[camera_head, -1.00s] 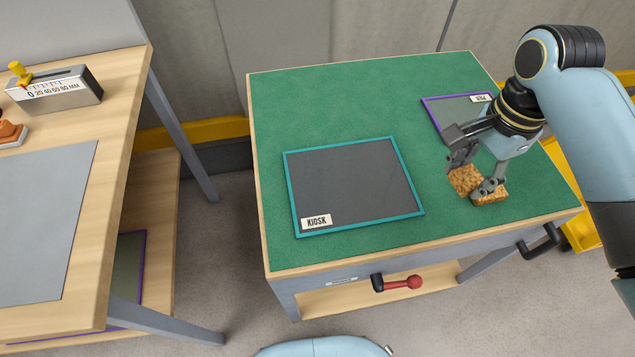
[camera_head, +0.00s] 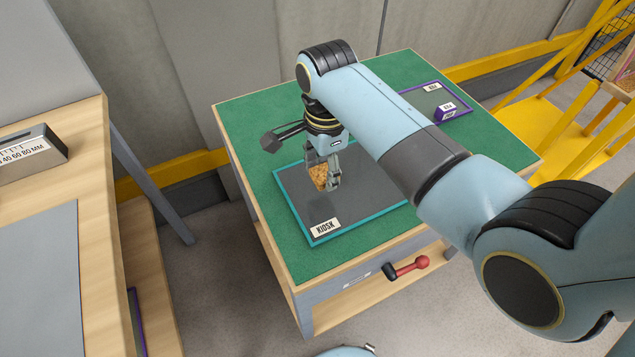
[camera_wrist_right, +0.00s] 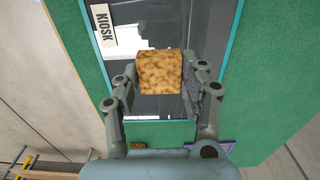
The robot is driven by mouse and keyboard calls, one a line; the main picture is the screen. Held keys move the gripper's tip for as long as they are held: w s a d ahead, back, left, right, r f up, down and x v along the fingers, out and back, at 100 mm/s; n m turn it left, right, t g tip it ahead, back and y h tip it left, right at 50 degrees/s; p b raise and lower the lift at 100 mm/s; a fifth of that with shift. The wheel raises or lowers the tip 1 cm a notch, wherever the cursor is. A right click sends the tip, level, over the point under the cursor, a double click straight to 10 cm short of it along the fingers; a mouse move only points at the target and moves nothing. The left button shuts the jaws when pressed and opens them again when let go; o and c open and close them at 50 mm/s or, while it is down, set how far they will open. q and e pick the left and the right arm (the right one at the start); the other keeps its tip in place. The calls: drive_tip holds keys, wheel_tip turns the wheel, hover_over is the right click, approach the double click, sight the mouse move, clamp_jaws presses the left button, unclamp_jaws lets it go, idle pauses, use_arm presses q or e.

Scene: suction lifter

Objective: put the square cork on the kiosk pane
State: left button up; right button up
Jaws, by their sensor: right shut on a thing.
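The square cork (camera_head: 319,176) is a brown speckled block. My right gripper (camera_head: 327,181) is shut on it. In the right wrist view the cork (camera_wrist_right: 159,71) sits between the two fingers of the right gripper (camera_wrist_right: 163,92). The kiosk pane (camera_head: 355,210) is a dark glassy sheet with a teal frame and a KIOSK label, lying on the green table top. The cork is over the pane; I cannot tell whether it touches it. My arm hides part of the pane's right side. My left gripper is not in view.
A wooden bench with a grey gauge (camera_head: 28,158) stands at the left. A red-handled lever (camera_head: 410,267) sticks out at the table's front.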

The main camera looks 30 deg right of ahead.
sight(318, 194)
drive_tip(key=shift+w+a+f, duration=0.25)
drive_tip(key=shift+a+f, duration=0.25)
wheel_tip(318, 194, down, 4)
drive_tip(key=shift+r, duration=0.25)
drive_tip(key=shift+f, duration=0.15)
drive_tip(key=shift+f, duration=0.2)
drive_tip(key=o, duration=0.7)
drive_tip(key=shift+o, duration=0.2)
